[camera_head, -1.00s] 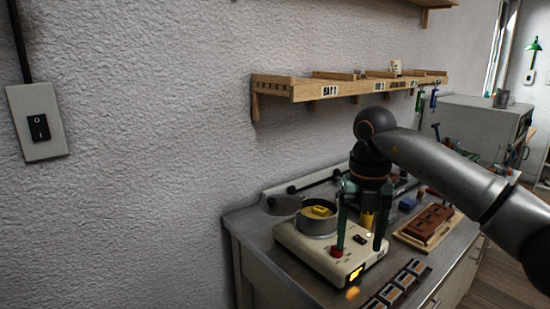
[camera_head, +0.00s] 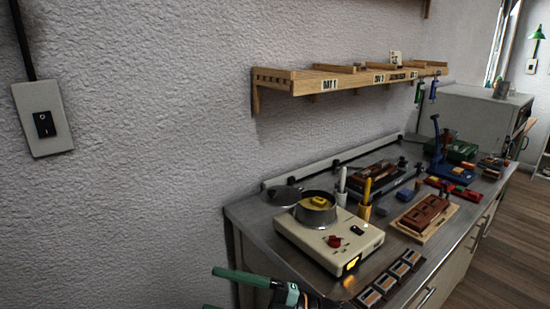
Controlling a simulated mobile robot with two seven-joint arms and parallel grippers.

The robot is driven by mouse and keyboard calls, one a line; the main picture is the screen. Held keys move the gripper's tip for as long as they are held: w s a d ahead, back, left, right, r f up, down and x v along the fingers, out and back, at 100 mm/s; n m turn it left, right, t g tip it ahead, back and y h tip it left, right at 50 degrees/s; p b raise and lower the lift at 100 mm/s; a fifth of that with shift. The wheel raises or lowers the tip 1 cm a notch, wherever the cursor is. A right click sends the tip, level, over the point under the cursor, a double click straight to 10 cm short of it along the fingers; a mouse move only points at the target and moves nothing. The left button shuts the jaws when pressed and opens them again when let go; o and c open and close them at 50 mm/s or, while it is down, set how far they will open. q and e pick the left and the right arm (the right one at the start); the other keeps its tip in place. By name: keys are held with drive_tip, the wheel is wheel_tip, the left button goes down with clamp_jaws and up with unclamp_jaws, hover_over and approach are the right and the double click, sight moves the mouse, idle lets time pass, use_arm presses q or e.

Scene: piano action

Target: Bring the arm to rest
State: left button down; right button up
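My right gripper (camera_head: 210,289) shows at the bottom edge, in front of the bench and low. Its two green fingers point left and stand apart with nothing seen between them; one is mostly cut off by the frame. Most of my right arm is out of the picture. My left gripper is not in view. The cream hot plate (camera_head: 318,246) on the bench has a red knob (camera_head: 334,241) and a lit orange window (camera_head: 351,264). A grey pot (camera_head: 316,213) with a yellow block (camera_head: 318,202) inside stands on it.
The metal bench (camera_head: 250,222) holds a brown block on a wooden board (camera_head: 424,213), cups with sticks (camera_head: 365,208), a blue stand (camera_head: 440,155) and framed pieces (camera_head: 388,282) at the front edge. A wooden shelf (camera_head: 300,87) and switch (camera_head: 44,122) are on the wall.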

drive_tip(key=d+f+m+t+h+p, duration=0.2)
drive_tip(key=d+f+m+t+h, duration=1.3)
drive_tip(key=m, duration=0.7)
drive_tip(key=s+d+f+m+g+h, duration=0.2)
drive_tip(key=s+d+f, duration=0.3)
drive_tip(key=s+f, duration=0.3)
drive_tip(key=s+d+f+m+g+h, duration=0.1)
drive_tip(key=s+d+f+m+g, duration=0.2)
drive_tip(key=s+d+f+g, duration=0.2)
drive_tip(key=s+f, duration=0.2)
drive_tip(key=s, duration=0.1)
drive_tip(key=shift+d+f+m+h+p, duration=0.25)
drive_tip(key=shift+f+m+h+p, duration=0.05)
drive_tip(key=shift+f+m+h, duration=0.1)
